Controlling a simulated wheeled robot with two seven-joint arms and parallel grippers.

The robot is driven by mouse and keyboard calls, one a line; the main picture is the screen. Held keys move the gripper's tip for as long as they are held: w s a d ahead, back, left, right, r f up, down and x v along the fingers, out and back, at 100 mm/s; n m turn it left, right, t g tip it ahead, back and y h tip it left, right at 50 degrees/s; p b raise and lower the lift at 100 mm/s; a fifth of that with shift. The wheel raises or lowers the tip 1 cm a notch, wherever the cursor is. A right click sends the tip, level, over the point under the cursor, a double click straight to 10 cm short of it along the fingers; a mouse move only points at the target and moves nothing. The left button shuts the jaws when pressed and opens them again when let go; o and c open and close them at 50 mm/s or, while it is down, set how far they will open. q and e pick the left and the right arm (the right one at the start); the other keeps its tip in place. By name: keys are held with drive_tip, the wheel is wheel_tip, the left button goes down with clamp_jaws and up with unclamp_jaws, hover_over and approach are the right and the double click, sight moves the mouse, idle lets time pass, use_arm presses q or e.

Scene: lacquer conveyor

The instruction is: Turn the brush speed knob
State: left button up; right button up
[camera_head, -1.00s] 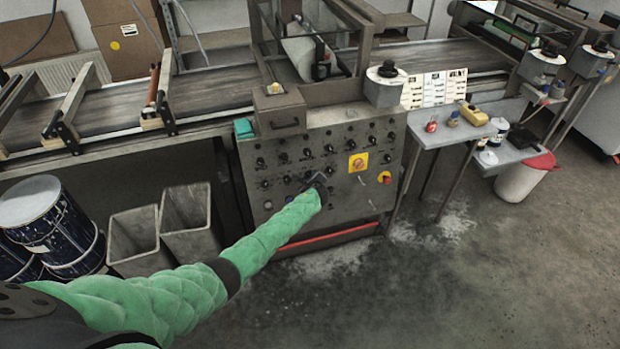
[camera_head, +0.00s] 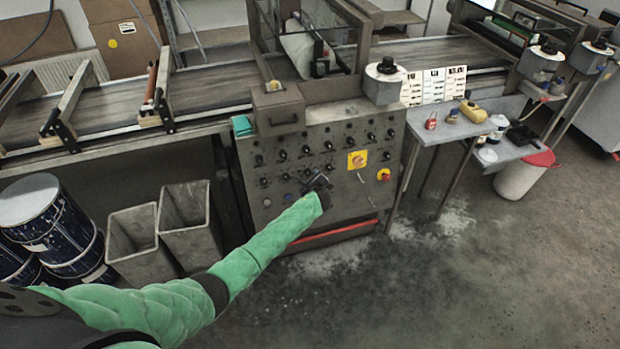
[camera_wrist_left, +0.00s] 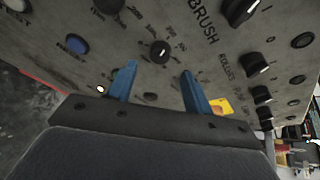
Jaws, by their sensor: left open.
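The control panel (camera_head: 340,150) is a grey upright face with rows of black knobs on the conveyor machine. In the left wrist view a small black knob (camera_wrist_left: 160,51) with a pale mark sits on a numbered dial, beside the printed word BRUSH (camera_wrist_left: 204,22). My left gripper (camera_head: 319,182) is in front of the panel's lower middle. In the left wrist view its blue fingers (camera_wrist_left: 159,70) are open, one to each side of the knob's line, and hold nothing. The knob appears just beyond the fingertips; contact does not show. In the head view my gripper hides that spot.
A yellow-backed switch (camera_head: 357,160) and a red button (camera_head: 384,175) are right of my gripper. A blue button (camera_wrist_left: 76,44) is left in the wrist view. Bins (camera_head: 136,215) and drums (camera_head: 60,235) stand left; a side table (camera_head: 440,125) stands right.

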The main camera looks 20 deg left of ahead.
use_arm(q)
drive_tip(key=v, duration=0.3)
use_arm(e)
drive_tip(key=shift+w+a+r, duration=0.45)
drive_tip(key=shift+w+r, duration=0.15)
drive_tip(key=shift+r, duration=0.1)
drive_tip(key=shift+s+d+f, duration=0.1)
drive_tip(key=shift+s+d, duration=0.05)
drive_tip(key=shift+d, duration=0.05)
